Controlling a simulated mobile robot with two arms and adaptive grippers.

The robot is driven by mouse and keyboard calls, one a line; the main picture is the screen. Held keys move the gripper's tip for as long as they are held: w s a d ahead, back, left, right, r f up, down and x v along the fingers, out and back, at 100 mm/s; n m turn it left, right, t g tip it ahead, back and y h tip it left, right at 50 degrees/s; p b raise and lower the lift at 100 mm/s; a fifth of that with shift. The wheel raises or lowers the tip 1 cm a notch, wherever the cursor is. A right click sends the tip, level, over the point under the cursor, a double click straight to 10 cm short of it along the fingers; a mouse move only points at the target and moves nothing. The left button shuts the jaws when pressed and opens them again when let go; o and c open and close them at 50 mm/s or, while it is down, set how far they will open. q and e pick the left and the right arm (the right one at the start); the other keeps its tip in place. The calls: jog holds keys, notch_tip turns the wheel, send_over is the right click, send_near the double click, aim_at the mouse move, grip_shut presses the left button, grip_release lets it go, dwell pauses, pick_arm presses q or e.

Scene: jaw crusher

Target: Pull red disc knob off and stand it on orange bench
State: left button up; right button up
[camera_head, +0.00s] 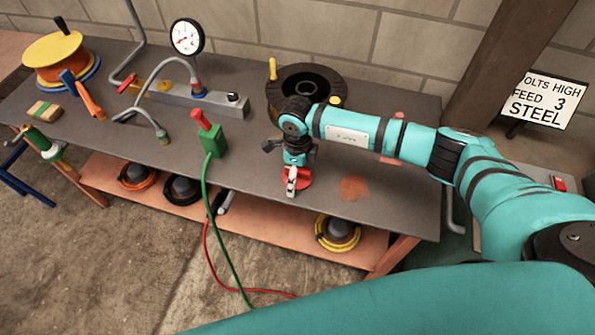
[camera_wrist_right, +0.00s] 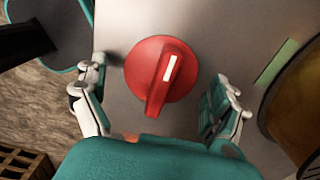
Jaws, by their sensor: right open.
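The red disc knob (camera_wrist_right: 148,62) is a round red disc with a raised grip bar and a white mark. It lies against the grey top; in the head view its red edge (camera_head: 305,179) shows beside my right gripper (camera_head: 292,181). My right gripper (camera_wrist_right: 157,103) is open, with one finger on each side of the knob in the wrist view, apart from it. Much of the knob is hidden by the gripper in the head view. An orange bench surface (camera_head: 262,233) shows as a low shelf under the grey top. My left gripper is not in view.
A black reel (camera_head: 335,88) stands behind my right wrist. A green box with a red lever (camera_head: 207,137) and a green cable are to the left. A gauge (camera_head: 187,37) stands at the back. Coils, including a yellow one (camera_head: 322,237), lie on the lower shelf.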

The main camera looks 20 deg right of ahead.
notch_tip(320, 180, up, 12)
dwell(0.6)
